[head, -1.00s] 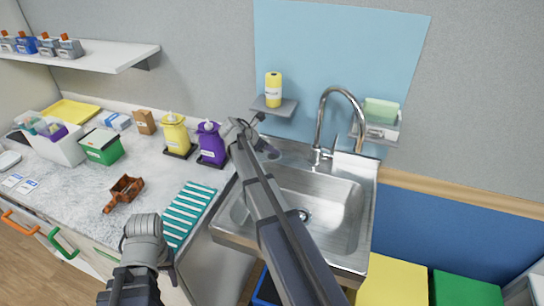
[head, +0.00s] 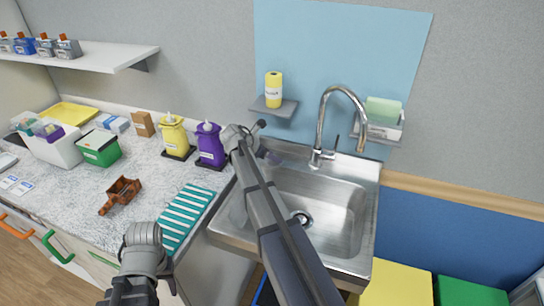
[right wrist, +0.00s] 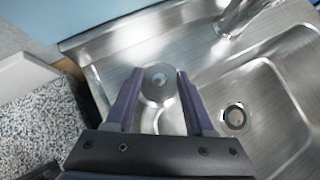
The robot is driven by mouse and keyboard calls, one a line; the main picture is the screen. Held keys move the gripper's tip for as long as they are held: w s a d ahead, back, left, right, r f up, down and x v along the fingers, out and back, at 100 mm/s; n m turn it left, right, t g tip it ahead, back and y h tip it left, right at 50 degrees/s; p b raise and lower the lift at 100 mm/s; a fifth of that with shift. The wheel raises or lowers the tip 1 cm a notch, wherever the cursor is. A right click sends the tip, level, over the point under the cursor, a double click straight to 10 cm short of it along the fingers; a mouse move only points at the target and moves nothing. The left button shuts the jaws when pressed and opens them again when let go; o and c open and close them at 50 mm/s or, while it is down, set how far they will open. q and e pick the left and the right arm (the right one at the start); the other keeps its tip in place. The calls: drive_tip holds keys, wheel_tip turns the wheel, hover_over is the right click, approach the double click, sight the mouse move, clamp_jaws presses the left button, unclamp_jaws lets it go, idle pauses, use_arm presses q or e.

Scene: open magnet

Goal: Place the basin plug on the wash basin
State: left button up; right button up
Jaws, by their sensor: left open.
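The basin plug (right wrist: 159,83), a round grey metal disc with a pale centre, sits between my right gripper's fingers (right wrist: 159,88) in the right wrist view. In the head view my right gripper (head: 271,156) is over the back left corner of the steel wash basin (head: 345,186), and my arm covers part of the basin. The drain hole (head: 303,219) is in the basin floor; it also shows in the right wrist view (right wrist: 235,118). My left gripper (head: 167,270) is low by the counter's front, mostly hidden.
A curved tap (head: 322,125) stands behind the basin. Purple (head: 210,146) and yellow (head: 174,137) dispensers stand left of it. A striped cloth (head: 185,216) and a brown wooden item (head: 121,194) lie on the counter. A small shelf (head: 275,107) juts out above.

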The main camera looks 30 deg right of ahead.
drive_tip(key=shift+r, duration=0.2)
drive_tip(key=p+v, duration=0.9)
drive_tip(key=v, duration=0.3)
drive_tip(key=shift+a, duration=0.15)
drive_tip(key=s+a+f+m+y, duration=0.1)
drive_tip(key=s+a+m, duration=0.1)
drive_tip(key=s+a, duration=0.2)
drive_tip(key=s+a+f+m+y, duration=0.1)
drive_tip(key=s+a+f+m, duration=0.1)
drive_tip(key=a, duration=0.4)
drive_tip(key=s+a+f+m+y, duration=0.1)
drive_tip(key=s+a+m+y, duration=0.1)
drive_tip(key=s+a+m, duration=0.2)
drive_tip(key=shift+s+a+f, duration=0.15)
drive_tip(key=shift+s+a, duration=0.35)
drive_tip(key=shift+s, duration=0.2)
drive_tip(key=shift+s+a+f, duration=0.15)
drive_tip(key=shift+s+a, duration=0.4)
drive_tip(key=shift+s, duration=0.2)
drive_tip(key=s+a+f+m+g+y, duration=0.1)
drive_tip(key=s+a+m+y, duration=0.2)
drive_tip(key=s+a+m, duration=0.5)
drive_tip(key=s+a, duration=0.3)
drive_tip(key=s, duration=0.2)
drive_tip(key=shift+a+f+g+y, duration=0.2)
drive_tip(key=shift+f+g+y, duration=0.1)
drive_tip(key=shift+f, duration=0.1)
